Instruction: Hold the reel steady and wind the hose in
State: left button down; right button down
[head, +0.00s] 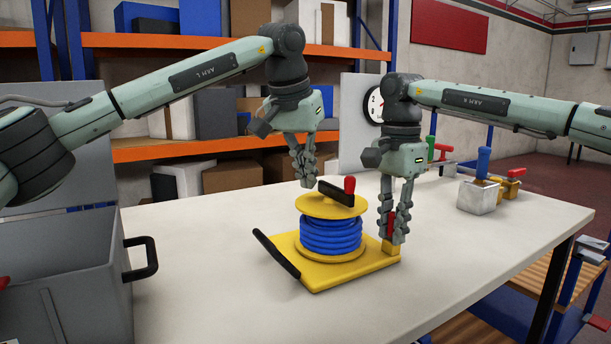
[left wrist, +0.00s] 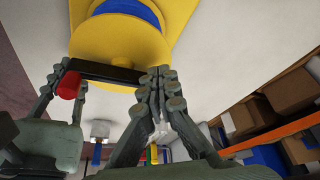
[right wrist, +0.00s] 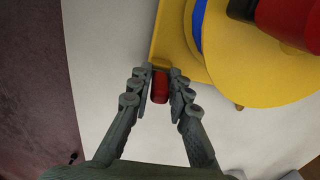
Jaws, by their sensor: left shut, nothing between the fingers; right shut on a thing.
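The reel (head: 331,207) stands upright on its yellow base (head: 325,280), wound with blue hose (head: 331,235). A black crank arm (head: 337,194) with a red knob (head: 349,185) lies across its top; the knob also shows in the left wrist view (left wrist: 70,85). My left gripper (head: 305,182) is shut and empty, just above the reel beside the crank's black end. My right gripper (head: 394,238) is shut on a red peg (right wrist: 159,88) at the base's right corner, by a small yellow block (head: 390,251). No loose hose end is visible.
A black handle (head: 277,254) edges the base's left side. A grey bin (head: 70,285) stands at left. The table front is clear.

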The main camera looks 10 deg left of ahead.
pick_arm(q)
jog(key=shift+w+d, duration=0.5)
jog(key=shift+w, duration=0.3)
jog(key=shift+w+d, duration=0.25)
jog(key=shift+w, duration=0.05)
jog(key=shift+d, duration=0.1)
dwell(0.9)
